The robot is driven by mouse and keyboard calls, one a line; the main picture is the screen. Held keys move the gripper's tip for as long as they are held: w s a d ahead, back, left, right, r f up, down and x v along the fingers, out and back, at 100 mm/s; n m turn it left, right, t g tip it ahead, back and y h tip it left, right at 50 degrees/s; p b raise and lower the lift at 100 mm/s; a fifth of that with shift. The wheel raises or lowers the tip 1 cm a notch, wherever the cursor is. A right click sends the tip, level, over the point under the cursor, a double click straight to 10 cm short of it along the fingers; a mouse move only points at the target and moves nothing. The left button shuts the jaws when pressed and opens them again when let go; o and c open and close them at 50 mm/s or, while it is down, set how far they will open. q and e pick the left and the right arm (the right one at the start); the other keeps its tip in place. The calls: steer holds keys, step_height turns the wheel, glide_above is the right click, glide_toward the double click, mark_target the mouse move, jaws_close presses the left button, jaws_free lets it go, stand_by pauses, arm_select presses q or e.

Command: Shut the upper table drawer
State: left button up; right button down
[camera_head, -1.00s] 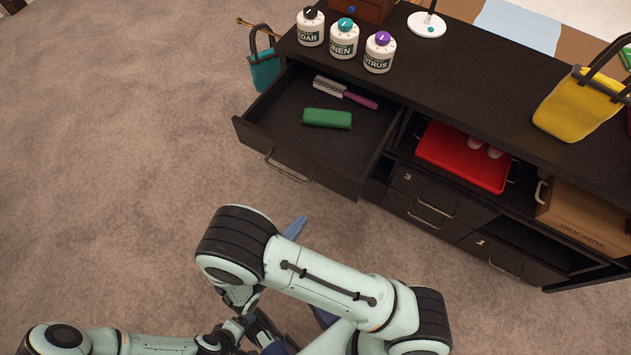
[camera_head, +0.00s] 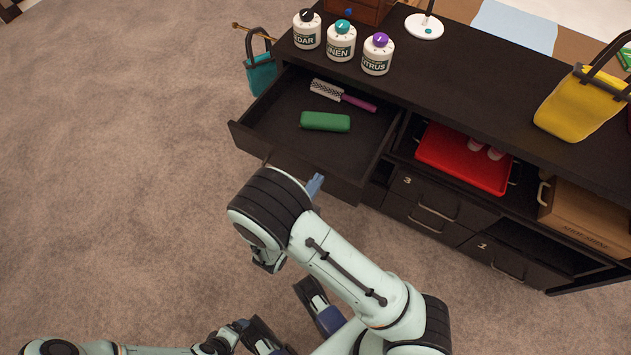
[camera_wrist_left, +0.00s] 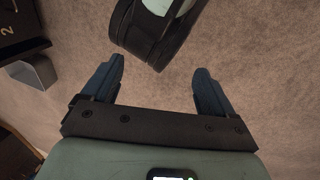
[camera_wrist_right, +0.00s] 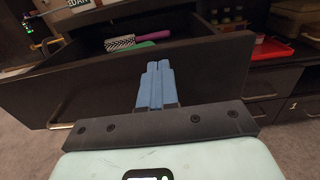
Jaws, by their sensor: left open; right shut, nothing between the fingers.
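The upper table drawer (camera_head: 262,140) is pulled out of the dark table (camera_head: 470,95) at its left end. It holds a green case (camera_head: 325,121) and a hairbrush (camera_head: 343,96) with a purple handle. My right gripper (camera_head: 314,186) is shut and empty, close to the drawer's front. In the right wrist view its blue fingers (camera_wrist_right: 157,85) point at the drawer front (camera_wrist_right: 100,90); I cannot tell whether they touch it. The drawer handle (camera_wrist_right: 62,126) shows left of the fingers there. My left gripper (camera_wrist_left: 158,85) is open and empty, low over the carpet.
Three labelled bottles (camera_head: 340,45), a lamp base (camera_head: 424,26) and a yellow bag (camera_head: 580,103) stand on the tabletop. A red tray (camera_head: 463,160) sits in the open shelf. A teal bag (camera_head: 261,72) is beside the table's left end. Carpet on the left is clear.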

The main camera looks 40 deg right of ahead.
steer(key=shift+w+d, duration=0.1)
steer(key=shift+d, duration=0.15)
steer(key=p+x, duration=0.2)
steer(key=x, duration=1.3)
steer(key=shift+d+r, duration=0.15)
steer(key=shift+d, duration=0.1)
glide_above(363, 121)
steer(key=shift+a, duration=0.45)
steer(key=shift+w+d, duration=0.1)
steer(key=shift+d, duration=0.35)
arm_select(q)
steer(key=shift+s+d+r+g, duration=0.2)
steer(key=shift+s+r, duration=0.3)
steer(key=shift+s, duration=0.15)
steer(key=shift+s+d+r+g, duration=0.2)
steer(key=shift+s+r, duration=0.25)
steer(key=shift+s, duration=0.15)
arm_select(e)
steer(key=shift+d+r, duration=0.1)
